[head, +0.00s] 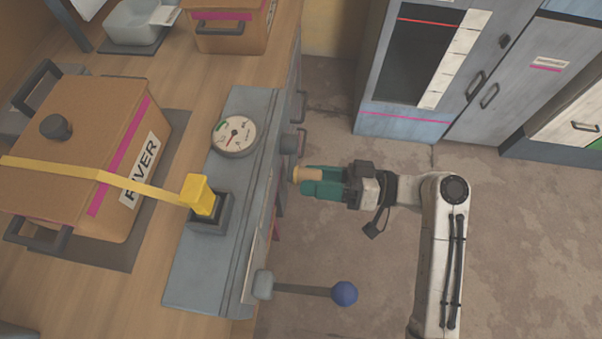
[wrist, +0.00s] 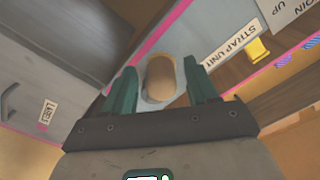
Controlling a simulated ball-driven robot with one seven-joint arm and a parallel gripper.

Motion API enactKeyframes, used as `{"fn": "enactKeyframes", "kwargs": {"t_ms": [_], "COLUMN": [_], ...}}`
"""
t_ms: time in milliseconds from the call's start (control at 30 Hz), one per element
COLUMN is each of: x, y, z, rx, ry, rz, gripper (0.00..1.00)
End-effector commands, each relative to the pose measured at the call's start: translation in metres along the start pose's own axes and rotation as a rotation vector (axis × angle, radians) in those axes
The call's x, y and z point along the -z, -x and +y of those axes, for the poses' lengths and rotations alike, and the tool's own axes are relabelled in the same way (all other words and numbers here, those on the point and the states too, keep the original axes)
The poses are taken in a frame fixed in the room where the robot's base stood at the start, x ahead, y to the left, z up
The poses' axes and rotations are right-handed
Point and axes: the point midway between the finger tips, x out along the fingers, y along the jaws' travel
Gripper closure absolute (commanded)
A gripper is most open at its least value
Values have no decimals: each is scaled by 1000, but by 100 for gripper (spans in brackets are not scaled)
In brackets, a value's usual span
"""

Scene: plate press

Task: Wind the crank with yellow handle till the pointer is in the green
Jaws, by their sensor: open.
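The crank's tan-yellow handle (head: 307,173) sticks out from the front side of the grey press unit, near a dark hub (head: 288,145). My gripper (head: 305,184) is at the handle from the right, with teal fingers. In the wrist view the handle (wrist: 160,78) shows end-on between the two open fingers (wrist: 163,90), with a gap on each side. The round gauge (head: 234,136) sits on top of the unit. It has a green patch at its upper left and red marks; the pointer's exact reading is too small to tell.
A second crank with a blue knob (head: 344,293) sticks out below my gripper. A yellow block (head: 199,195) holds a strap over a brown box (head: 70,150) on the wooden bench (head: 190,90). Grey cabinets (head: 480,110) stand at the back right. The floor between is clear.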

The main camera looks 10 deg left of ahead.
Motion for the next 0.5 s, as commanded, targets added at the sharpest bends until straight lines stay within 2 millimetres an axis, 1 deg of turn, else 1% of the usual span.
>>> {"fn": "enactKeyframes", "kwargs": {"t_ms": [33, 100, 200, 333, 500], "x": [0, 0, 0, 0, 0], "y": [-8, -17, -26, -31, -32], "z": [-1, -1, 0, 0, 0], "rx": [2, 2, 0, -1, -1], "ry": [0, -1, 0, 0, 0], "rz": [-1, -1, -1, 0, 0], "gripper": [42, 42, 42, 42, 42]}}
